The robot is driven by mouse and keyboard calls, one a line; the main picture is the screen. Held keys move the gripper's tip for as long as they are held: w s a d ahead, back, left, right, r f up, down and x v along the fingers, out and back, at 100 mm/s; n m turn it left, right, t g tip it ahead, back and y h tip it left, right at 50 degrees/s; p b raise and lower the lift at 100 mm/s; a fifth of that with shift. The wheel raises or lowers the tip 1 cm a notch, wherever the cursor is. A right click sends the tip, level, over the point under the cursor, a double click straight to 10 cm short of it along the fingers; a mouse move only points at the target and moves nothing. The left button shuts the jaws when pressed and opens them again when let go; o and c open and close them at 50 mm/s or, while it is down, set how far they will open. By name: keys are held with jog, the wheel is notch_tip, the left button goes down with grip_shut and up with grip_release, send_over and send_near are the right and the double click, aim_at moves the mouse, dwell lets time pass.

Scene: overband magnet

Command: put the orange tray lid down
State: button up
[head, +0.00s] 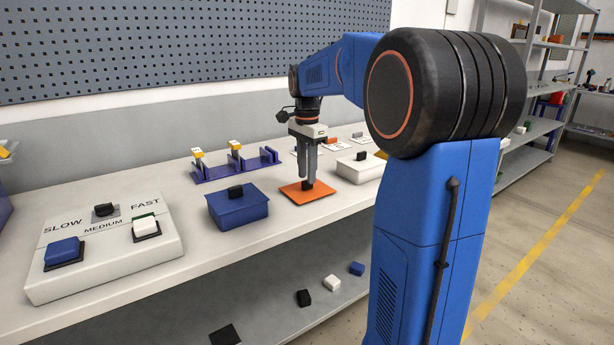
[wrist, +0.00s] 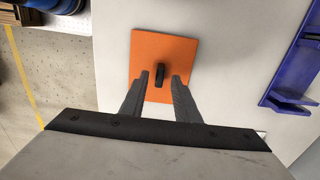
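The orange tray lid (head: 305,198) is a flat square plate with a small black knob. It appears to lie flat on the white bench, near the front edge. The lid also shows in the wrist view (wrist: 178,50), with its black knob (wrist: 160,74) near the middle. My gripper (head: 307,178) points straight down over the lid. In the wrist view my gripper (wrist: 161,75) has its two fingers apart, one on each side of the knob, with a gap to it on both sides. I cannot tell the exact height of the fingertips.
A blue lidded box (head: 240,210) stands left of the lid, and a white box (head: 358,171) stands to its right. A purple rack (head: 240,166) is behind. A speed control panel (head: 105,250) fills the left of the bench. Small blocks lie on the lower shelf.

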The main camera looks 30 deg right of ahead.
notch_tip(320, 180, up, 11)
jog(key=s+a+f+n+t, duration=0.1)
jog(key=s+a+f+n, duration=0.35)
jog(key=s, duration=0.35)
jog(key=s+a+f+n+t, duration=0.1)
jog(key=s+a+f+n, duration=0.25)
jog(key=s+a, duration=0.35)
jog(key=s+a+f+n+t, duration=0.2)
jog(key=s+a+f+n, duration=0.2)
jog(key=s+f+n, duration=0.5)
jog(key=s+f, duration=0.5)
jog(key=s, duration=0.1)
jog(key=shift+s+a+f+n+t, duration=0.2)
jog(key=shift+n+t, duration=0.1)
jog(key=shift+t, duration=0.1)
